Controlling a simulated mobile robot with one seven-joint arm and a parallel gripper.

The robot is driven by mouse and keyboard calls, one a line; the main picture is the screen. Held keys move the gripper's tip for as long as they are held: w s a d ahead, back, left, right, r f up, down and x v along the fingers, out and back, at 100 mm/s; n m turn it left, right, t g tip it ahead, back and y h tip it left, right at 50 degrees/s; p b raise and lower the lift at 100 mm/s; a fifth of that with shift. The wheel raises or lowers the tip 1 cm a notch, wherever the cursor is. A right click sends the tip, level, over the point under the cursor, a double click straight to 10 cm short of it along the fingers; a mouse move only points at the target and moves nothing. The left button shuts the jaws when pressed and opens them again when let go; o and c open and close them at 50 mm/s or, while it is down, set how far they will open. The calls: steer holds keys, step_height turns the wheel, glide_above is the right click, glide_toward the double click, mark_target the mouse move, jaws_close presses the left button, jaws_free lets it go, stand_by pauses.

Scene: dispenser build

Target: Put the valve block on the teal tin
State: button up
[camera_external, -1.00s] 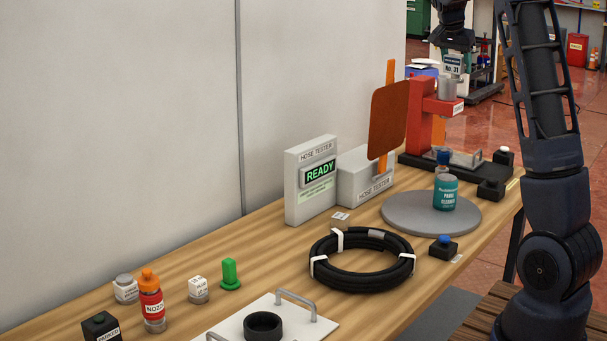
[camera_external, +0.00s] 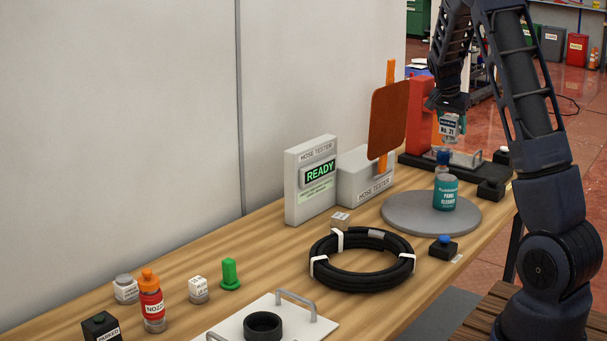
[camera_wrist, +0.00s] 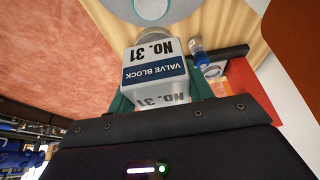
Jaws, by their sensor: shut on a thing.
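The valve block (camera_external: 449,126) is a white block with a dark blue label and "No. 31". My gripper (camera_external: 451,139) is shut on it and holds it in the air. In the wrist view the block (camera_wrist: 155,72) sits between the teal fingers. The teal tin (camera_external: 446,194) stands upright on a round grey turntable (camera_external: 405,214), below the block in the external view. A round teal-rimmed top, likely the tin (camera_wrist: 150,8), shows at the top edge of the wrist view. The block is apart from the tin.
A blue-capped bottle (camera_external: 442,159) stands just behind the tin. A red stand (camera_external: 418,120) and an orange paddle (camera_external: 388,118) rise behind the turntable. A black hose coil (camera_external: 362,278) and a blue-button box (camera_external: 443,248) lie in front.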

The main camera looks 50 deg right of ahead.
step_height(320, 180, down, 11)
steer(key=shift+f, duration=0.1)
stand_by(0.5)
steer(key=o, duration=1.4)
steer(key=shift+f, duration=0.15)
